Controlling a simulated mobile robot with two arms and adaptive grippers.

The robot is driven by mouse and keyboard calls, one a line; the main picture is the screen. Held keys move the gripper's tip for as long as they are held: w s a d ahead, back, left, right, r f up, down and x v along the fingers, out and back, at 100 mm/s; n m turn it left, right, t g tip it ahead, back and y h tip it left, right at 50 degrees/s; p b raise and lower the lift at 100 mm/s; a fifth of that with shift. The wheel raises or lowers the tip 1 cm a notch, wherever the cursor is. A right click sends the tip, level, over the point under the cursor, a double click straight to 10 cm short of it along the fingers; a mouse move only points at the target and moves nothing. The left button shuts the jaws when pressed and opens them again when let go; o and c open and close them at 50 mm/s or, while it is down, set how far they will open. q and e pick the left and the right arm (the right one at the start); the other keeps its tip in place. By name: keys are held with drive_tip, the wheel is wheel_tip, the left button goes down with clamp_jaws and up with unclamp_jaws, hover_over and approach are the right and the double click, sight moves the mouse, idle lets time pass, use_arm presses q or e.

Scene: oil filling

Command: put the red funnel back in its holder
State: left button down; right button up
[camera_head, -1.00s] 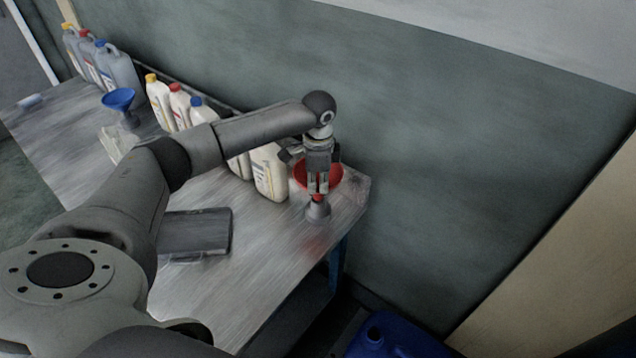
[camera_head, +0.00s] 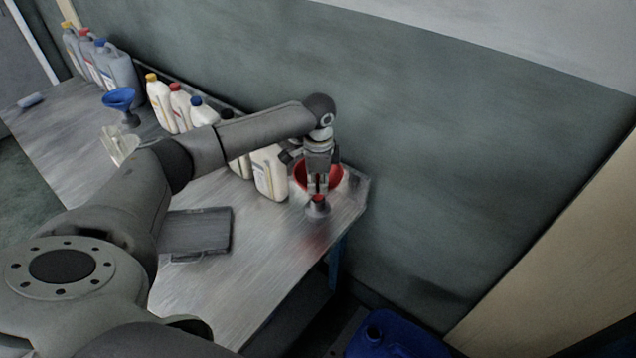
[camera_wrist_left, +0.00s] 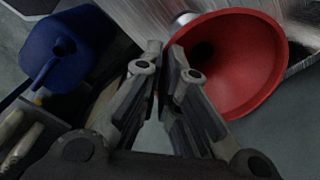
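The red funnel (camera_head: 335,181) is at the right end of the table, its wide mouth up, directly over its small grey holder (camera_head: 318,209). Its lower end meets the holder's top, but the fingers hide whether it is fully seated. My left gripper (camera_head: 318,190) points down at the funnel. In the left wrist view the fingers (camera_wrist_left: 163,50) are close together at the rim of the red funnel (camera_wrist_left: 240,55), apparently pinching its wall; the contact is partly hidden. My right gripper is in no view.
White bottles (camera_head: 268,172) stand along the wall left of the funnel. A dark flat case (camera_head: 195,232) lies on the table (camera_head: 260,270). A blue funnel (camera_head: 119,97) stands farther left. A blue canister (camera_head: 390,335) is below the table's right end.

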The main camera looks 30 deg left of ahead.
sight(318, 192)
use_arm(q)
drive_tip(key=shift+f, duration=0.15)
drive_tip(key=shift+f, duration=1.45)
drive_tip(key=c, duration=1.6)
unclamp_jaws()
drive_tip(key=shift+o, duration=0.2)
